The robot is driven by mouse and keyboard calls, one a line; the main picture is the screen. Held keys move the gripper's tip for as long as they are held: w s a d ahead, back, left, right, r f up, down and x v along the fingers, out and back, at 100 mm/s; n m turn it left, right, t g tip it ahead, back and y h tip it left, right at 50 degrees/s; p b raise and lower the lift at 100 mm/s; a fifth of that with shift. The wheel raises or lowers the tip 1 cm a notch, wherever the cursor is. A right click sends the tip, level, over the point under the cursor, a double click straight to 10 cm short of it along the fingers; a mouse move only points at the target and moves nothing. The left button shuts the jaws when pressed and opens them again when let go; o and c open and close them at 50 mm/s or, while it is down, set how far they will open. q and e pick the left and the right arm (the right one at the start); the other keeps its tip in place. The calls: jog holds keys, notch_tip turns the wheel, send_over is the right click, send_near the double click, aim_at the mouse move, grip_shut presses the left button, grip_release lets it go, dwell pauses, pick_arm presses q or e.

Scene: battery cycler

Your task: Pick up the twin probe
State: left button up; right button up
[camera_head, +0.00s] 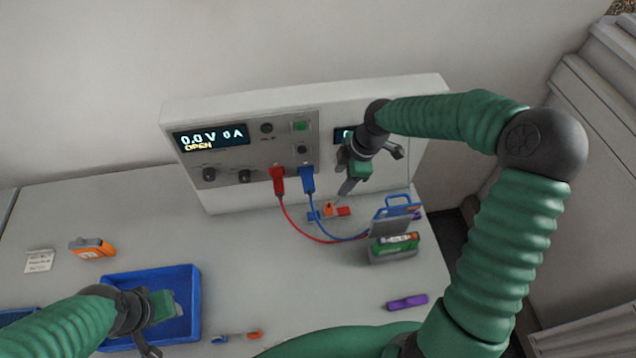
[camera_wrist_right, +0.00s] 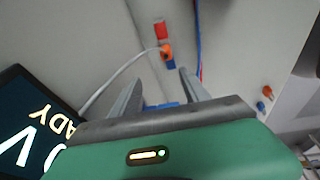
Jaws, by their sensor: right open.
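The twin probe appears to be the small orange piece (camera_head: 328,209) with red and blue parts on either side, lying on the table in front of the cycler. It also shows in the right wrist view (camera_wrist_right: 166,49), with a white cable running off to the left. My right gripper (camera_head: 346,190) is open and empty, pointing down just above and beside the probe. In the right wrist view its fingers (camera_wrist_right: 157,82) are apart, with the probe beyond their tips. My left gripper (camera_head: 168,306) is over the blue tray; its jaw state is unclear.
A blue-handled fixture (camera_head: 388,226), green battery holder (camera_head: 393,252) and purple piece (camera_head: 407,302) are at right.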

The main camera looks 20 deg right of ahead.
aim_at(330, 207)
jog(key=x, duration=1.1)
jog(key=shift+s+a+p, duration=0.1)
jog(key=shift+s+p, duration=0.2)
jog(key=f, duration=0.1)
jog(key=f+p, duration=0.1)
jog(key=f, duration=0.1)
jog(key=shift+s+a+f+p, duration=0.15)
jog(key=shift+s+f+p, duration=0.05)
jog(key=shift+s+p, duration=0.15)
jog(key=shift+a+f+t, duration=0.1)
jog(key=shift+f+t, duration=0.2)
jog(key=shift+f, duration=0.2)
jog(key=shift+w+a+f, duration=0.1)
jog(key=shift+w+f, duration=0.1)
jog(key=shift+w, duration=0.1)
jog(key=shift+c, duration=0.4)
jog(key=c, duration=0.5)
jog(key=shift+s+r, duration=0.15)
grip_shut()
pick_arm(q)
jog(key=s+r, duration=0.2)
jog(key=r, duration=0.1)
jog(key=shift+s+a+r, duration=0.1)
jog(key=shift+s+a, duration=0.1)
jog(key=shift+s, duration=0.15)
